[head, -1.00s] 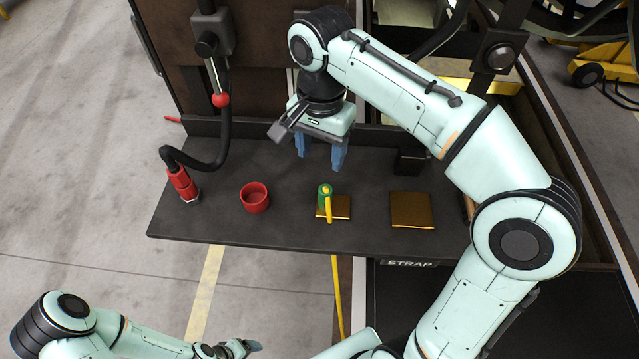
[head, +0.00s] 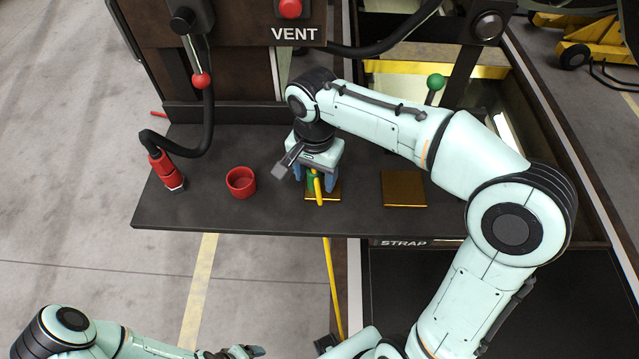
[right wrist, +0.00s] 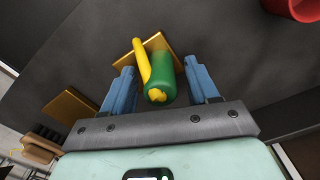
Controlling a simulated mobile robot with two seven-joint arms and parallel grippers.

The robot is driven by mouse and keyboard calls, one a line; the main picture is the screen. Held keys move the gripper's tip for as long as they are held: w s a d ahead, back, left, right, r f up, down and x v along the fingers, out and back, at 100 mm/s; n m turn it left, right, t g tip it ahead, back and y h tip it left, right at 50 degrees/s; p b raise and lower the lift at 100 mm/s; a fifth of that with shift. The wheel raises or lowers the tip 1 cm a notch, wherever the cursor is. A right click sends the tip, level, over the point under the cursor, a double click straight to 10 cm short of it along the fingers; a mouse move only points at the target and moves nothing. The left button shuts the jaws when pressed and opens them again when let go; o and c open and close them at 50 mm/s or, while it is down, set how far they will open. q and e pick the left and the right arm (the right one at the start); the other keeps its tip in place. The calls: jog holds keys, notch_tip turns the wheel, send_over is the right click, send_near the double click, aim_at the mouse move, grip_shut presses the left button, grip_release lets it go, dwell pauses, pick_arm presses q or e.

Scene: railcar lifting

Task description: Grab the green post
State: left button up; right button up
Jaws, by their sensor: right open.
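The green post (head: 311,181) stands on a square brass plate on the dark shelf, with a yellow strap (head: 319,189) running from its top down over the shelf's front edge. My right gripper (head: 314,184) is over the post, pointing down, and partly hides it. In the right wrist view the green post (right wrist: 165,80) lies between the two open blue fingers (right wrist: 160,88), with a visible gap on each side. My left gripper (head: 240,352) is at the bottom of the head view, away from the shelf; its jaws are too small to judge.
A red cup (head: 241,182) stands left of the post. A red connector (head: 166,171) on a black hose is farther left. A bare brass plate (head: 404,188) lies to the right. The shelf (head: 280,215) is clear at its front edge. A VENT panel (head: 240,40) rises behind.

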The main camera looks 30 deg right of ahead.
grip_shut()
jog(key=shift+r, duration=0.15)
